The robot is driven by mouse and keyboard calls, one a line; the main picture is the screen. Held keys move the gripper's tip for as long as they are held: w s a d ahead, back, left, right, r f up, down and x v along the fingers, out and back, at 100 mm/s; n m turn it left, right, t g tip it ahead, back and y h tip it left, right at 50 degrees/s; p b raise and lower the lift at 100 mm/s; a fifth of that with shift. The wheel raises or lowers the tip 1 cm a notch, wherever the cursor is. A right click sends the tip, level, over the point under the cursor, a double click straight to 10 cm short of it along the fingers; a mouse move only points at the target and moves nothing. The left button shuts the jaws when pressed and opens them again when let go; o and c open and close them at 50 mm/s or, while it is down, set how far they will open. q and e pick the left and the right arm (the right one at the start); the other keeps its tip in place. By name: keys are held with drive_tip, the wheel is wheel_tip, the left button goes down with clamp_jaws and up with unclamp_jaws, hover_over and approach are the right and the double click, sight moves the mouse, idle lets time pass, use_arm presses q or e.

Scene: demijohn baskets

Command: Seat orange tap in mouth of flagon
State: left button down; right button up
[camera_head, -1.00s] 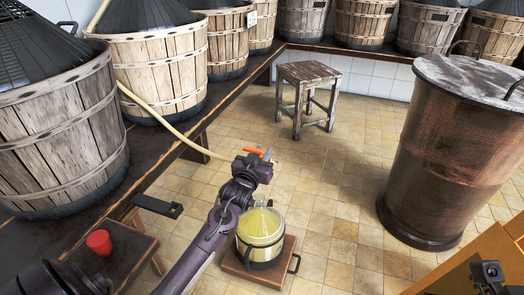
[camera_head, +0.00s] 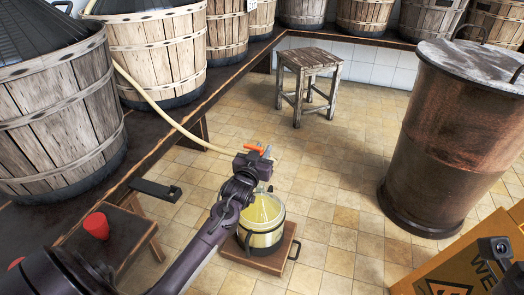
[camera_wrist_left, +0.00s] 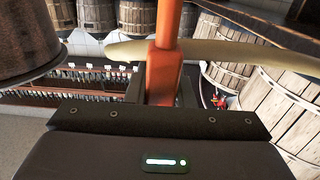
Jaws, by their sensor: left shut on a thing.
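My left gripper (camera_head: 254,156) is shut on the orange tap (camera_head: 255,148), which shows as a small orange piece with a bluish part beside it. In the left wrist view the tap (camera_wrist_left: 164,55) stands upright beyond the dark gripper body. The gripper and wrist partly cover the flagon's top, so I cannot tell whether tap and mouth touch. A dark part of my right arm shows at the lower right; its fingers are not clear.
The flagon stands on a wooden board (camera_head: 236,252). A pale hose (camera_head: 165,113) runs from the baskets toward the tap. A bench with slatted baskets (camera_head: 155,55) is at left, a red cup (camera_head: 96,225) nearer. A stool (camera_head: 310,62) and copper drum (camera_head: 445,140) stand beyond free tiles.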

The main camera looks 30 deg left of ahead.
use_arm(q)
drive_tip(key=shift+p, duration=0.5)
idle(0.7)
drive_tip(key=shift+p, duration=0.5)
idle(0.4)
wheel_tip(320, 180, down, 7)
drive_tip(key=b, duration=0.4)
idle(3.1)
drive_tip(key=shift+r, duration=0.3)
drive_tip(key=shift+r+p, duration=0.15)
drive_tip(key=shift+p, duration=0.4)
drive_tip(key=shift+p, duration=0.4)
idle(0.8)
